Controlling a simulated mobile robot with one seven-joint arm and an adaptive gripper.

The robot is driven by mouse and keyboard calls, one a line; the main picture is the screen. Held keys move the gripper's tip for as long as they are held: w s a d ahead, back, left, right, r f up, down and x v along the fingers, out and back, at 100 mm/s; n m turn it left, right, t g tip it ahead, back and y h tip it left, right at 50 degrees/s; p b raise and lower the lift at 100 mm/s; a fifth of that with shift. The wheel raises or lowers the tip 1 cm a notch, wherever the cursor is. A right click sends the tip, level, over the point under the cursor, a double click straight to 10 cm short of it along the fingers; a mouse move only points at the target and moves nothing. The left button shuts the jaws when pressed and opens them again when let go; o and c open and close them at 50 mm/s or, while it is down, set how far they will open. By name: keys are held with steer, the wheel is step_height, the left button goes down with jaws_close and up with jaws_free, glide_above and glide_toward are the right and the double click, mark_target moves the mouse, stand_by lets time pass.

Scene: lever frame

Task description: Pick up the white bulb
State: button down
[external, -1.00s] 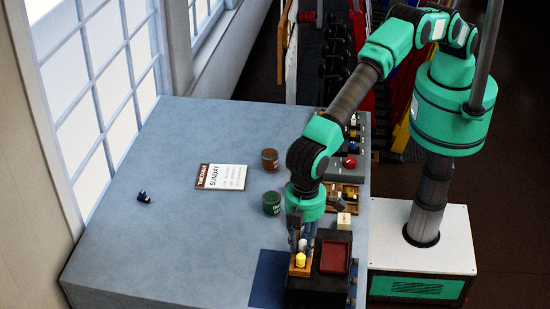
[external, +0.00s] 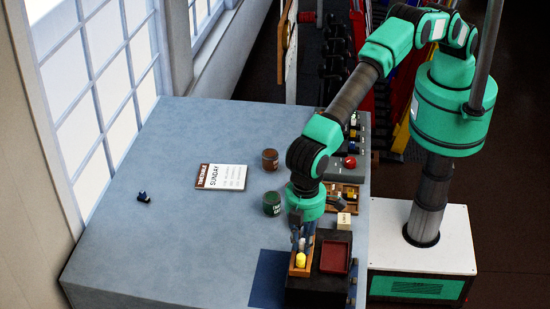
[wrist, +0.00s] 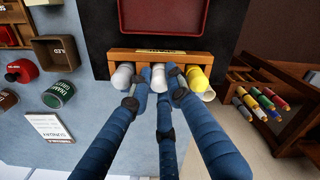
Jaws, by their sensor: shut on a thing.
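The white bulb (wrist: 158,73) is in the wrist view, in the middle of a row at an orange-brown wooden rack (wrist: 175,57). My gripper (wrist: 160,88) has blue fingers closed around this bulb and partly hiding it. The bulb still appears to be at the rack. Another white bulb (wrist: 122,76) is to its left and a yellow bulb (wrist: 197,79) to its right. In the external view my gripper (external: 303,235) points down at the rack, with the yellow bulb (external: 300,260) in front.
A dark red tray (external: 334,257) lies beside the rack on a black box. Brown (external: 270,160) and green (external: 271,203) cans and a Sunday card (external: 221,177) are on the blue-grey table. The table's left part is mostly clear.

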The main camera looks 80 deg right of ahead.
mark_target(301, 236)
step_height(301, 236, up, 3)
steer(key=shift+r+b, duration=0.2)
steer(key=shift+b, duration=0.3)
steer(key=s+d+b, duration=0.1)
steer(key=s+d, duration=0.3)
steer(key=d, duration=0.3)
steer(key=s+d+r+b, duration=0.1)
steer(key=s+d, duration=0.3)
steer(key=d, duration=0.2)
steer(key=shift+s+d+r+b, duration=0.15)
steer(key=shift+d+r+b, duration=0.05)
steer(key=shift+d+b, duration=0.15)
